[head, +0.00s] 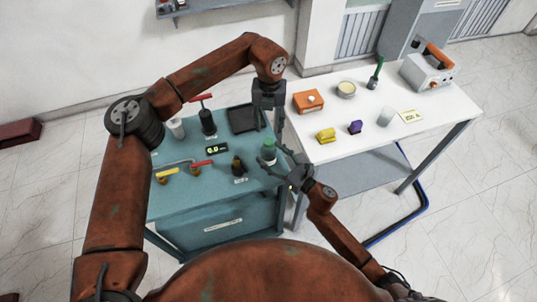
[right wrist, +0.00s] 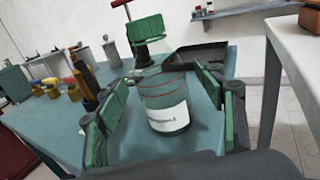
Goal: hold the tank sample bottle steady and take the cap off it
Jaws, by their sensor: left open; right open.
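The tank sample bottle (head: 268,158), pale with a green cap (head: 268,144), stands upright near the right edge of the teal table. In the right wrist view the bottle (right wrist: 166,112) shows red lines and a white label; its cap is hard to make out there. My right gripper (head: 287,163) is open, low and at the bottle's right side; its green-padded fingers lie left and right of the bottle in the wrist view, with gaps. My left gripper (head: 268,122) is open and empty, pointing down, behind and above the bottle. Its green pads (right wrist: 148,30) also show in the right wrist view.
The teal table (head: 180,205) holds a black tray (head: 242,118), a red-handled black device (head: 208,121), a small display (head: 216,149) and several valve fittings left of the bottle. A white table (head: 420,135) with several objects stands to the right.

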